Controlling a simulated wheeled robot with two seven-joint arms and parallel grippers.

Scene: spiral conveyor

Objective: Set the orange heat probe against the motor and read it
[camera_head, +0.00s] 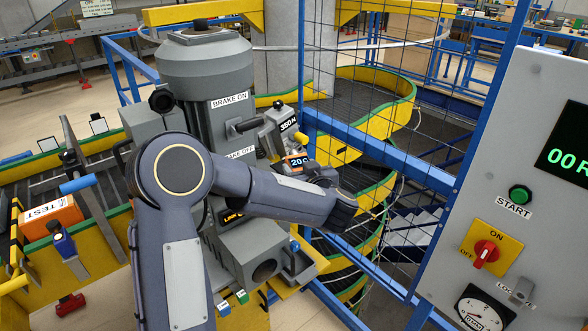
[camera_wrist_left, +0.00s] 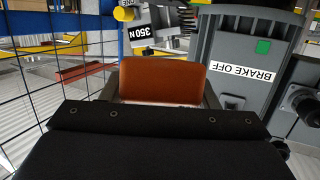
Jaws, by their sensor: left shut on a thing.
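The orange heat probe (camera_head: 297,160) is in my left gripper (camera_head: 312,171), beside the grey motor housing (camera_head: 206,65). Its dark display shows "20" and a further digit I cannot read surely. In the left wrist view the probe's orange body (camera_wrist_left: 163,80) sits between the jaws of my left gripper (camera_wrist_left: 160,98), with the motor column (camera_wrist_left: 245,45) labelled "BRAKE OFF" to its right. My forearm hides the motor's lower middle in the head view. I cannot tell whether the probe's tip touches the motor. My right gripper is not in view.
A blue-framed mesh guard (camera_head: 385,160) and yellow spiral conveyor (camera_head: 400,95) stand right of the motor. A grey control panel (camera_head: 520,230) is at the far right. An orange "TEST" box (camera_head: 50,217) lies at the left. A "350 N" device (camera_head: 282,125) is close above the probe.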

